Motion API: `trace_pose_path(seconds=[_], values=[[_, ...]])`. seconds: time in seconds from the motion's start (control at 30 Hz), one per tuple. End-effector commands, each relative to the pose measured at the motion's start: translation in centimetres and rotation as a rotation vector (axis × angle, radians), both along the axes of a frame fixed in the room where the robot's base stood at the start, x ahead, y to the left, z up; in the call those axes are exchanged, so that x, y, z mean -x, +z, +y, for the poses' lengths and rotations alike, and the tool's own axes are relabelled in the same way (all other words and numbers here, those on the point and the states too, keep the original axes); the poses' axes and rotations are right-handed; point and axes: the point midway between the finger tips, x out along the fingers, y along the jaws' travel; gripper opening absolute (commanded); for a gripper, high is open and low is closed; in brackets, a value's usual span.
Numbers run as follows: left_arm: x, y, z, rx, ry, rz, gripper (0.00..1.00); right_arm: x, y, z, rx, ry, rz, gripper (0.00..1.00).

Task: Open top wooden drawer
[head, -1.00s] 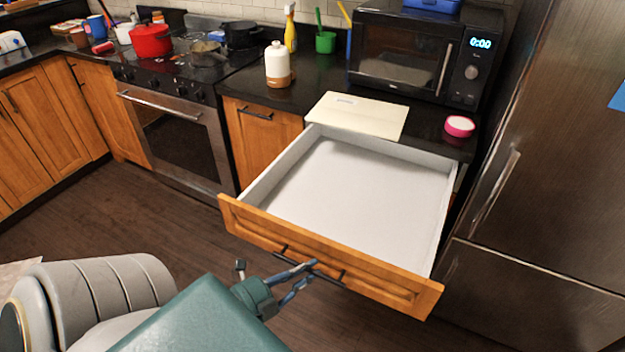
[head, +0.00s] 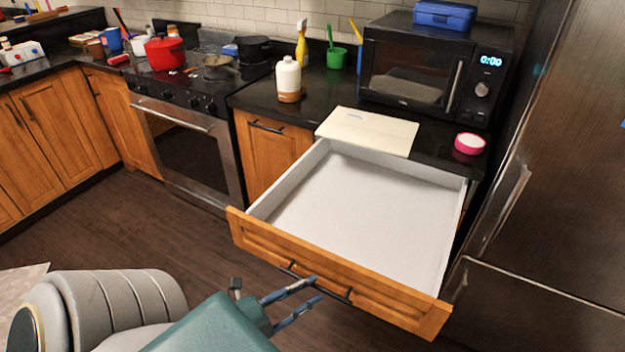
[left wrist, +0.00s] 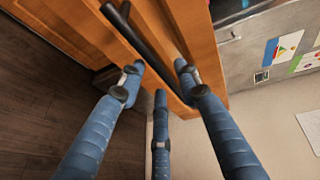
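The wooden drawer (head: 340,268) is pulled far out from under the counter, and its white interior (head: 365,200) is empty. Its dark bar handle (head: 338,291) is on the front panel and also shows in the left wrist view (left wrist: 140,38). My left gripper (head: 315,290) is at the front of the drawer, close to the handle. In the left wrist view its blue fingers (left wrist: 159,78) are spread apart and hold nothing. The handle lies just beyond the fingertips; I cannot tell whether one touches it. My right gripper is not in view.
A pale cutting board (head: 367,130) and a pink-rimmed round container (head: 469,144) lie on the counter above the drawer. The fridge (head: 545,200) stands close on the right, the oven (head: 187,150) on the left. The dark floor (head: 150,230) left of the drawer is clear.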

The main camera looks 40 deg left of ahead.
Motion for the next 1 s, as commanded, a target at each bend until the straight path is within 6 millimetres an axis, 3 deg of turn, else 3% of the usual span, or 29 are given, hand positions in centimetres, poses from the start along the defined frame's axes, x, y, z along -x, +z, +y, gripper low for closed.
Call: trace_pose_path(seconds=[0.2,0.4,0.6,1.0], values=[[4.9,0.8,0.8,0.000,0.003,0.004,0.33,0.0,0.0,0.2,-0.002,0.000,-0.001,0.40],[8.0,1.4,1.3,0.000,0.001,0.002,0.33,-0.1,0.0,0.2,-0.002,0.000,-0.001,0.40],[9.2,1.7,1.5,-0.001,0.000,0.000,0.33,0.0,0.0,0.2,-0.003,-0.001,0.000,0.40],[9.2,1.7,1.5,-0.001,0.000,0.000,0.33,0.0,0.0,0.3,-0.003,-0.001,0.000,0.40]])
